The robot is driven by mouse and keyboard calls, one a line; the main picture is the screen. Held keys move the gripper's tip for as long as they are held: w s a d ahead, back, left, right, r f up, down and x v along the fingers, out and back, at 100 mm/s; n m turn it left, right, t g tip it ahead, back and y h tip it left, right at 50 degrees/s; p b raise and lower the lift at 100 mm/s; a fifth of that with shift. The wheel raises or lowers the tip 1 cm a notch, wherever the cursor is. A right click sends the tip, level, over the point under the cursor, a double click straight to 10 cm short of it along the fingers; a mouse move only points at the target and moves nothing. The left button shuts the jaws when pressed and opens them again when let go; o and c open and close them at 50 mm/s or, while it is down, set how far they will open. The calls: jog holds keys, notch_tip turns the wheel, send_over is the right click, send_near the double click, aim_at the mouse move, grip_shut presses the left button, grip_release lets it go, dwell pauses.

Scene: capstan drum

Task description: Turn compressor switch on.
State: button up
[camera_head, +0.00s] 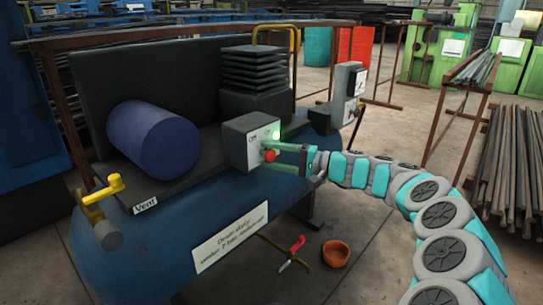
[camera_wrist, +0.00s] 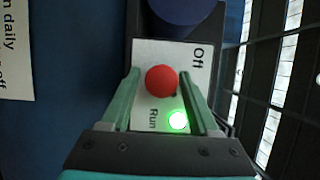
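The compressor switch box (camera_head: 240,145) is a grey box on the blue compressor tank (camera_head: 165,235). Its white panel (camera_wrist: 145,55) carries the labels Off and Run. A round red knob (camera_wrist: 161,80) stands out from the panel, between the two labels; it also shows in the head view (camera_head: 269,155). A green lamp (camera_wrist: 178,120) glows beside Run and shows in the head view (camera_head: 277,135). My gripper (camera_wrist: 160,73) is open at the panel, one green finger on each side of the knob, with gaps visible on both sides. Finger contact with the panel cannot be told.
A dark blue cylinder (camera_head: 152,138) lies left of the box. A yellow-handled vent valve (camera_head: 103,190) is at the tank's left end. An orange bowl (camera_head: 336,253) and a red-handled valve (camera_head: 297,244) are below. A grey box on a post (camera_head: 347,90) stands behind my gripper.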

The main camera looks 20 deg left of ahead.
jog(key=shift+o, duration=0.8)
jog(key=d, duration=0.7)
jog(key=shift+d, duration=0.4)
